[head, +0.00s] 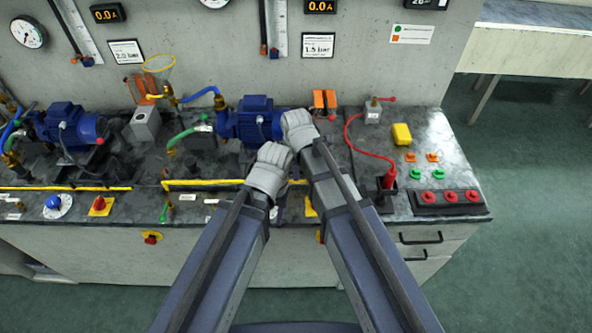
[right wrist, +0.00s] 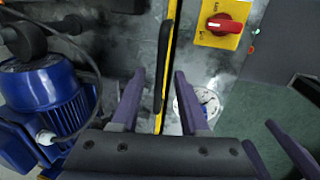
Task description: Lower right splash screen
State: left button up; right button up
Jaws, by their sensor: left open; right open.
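The right splash screen shows as a yellow-edged strip (head: 205,183) along the front of the right pump station; its clear part is hard to make out. In the right wrist view its yellow edge (right wrist: 172,25) runs between my fingers, with a black handle (right wrist: 163,65) beside it. My right gripper (head: 297,128) is over the right end of the blue pump motor; in its wrist view (right wrist: 160,75) it is open, fingers either side of the handle line, without visible grip. My left gripper (head: 270,165) is open, lower and left of it, near the strip. Both hands hide part of the strip.
The blue motor (head: 252,118) stands behind the hands. A red switch on a yellow plate (right wrist: 220,22) is near the right gripper. A red cable with plug (head: 389,178), a yellow block (head: 401,134) and red buttons (head: 451,197) lie to the right.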

grip_shut()
dwell(1.4)
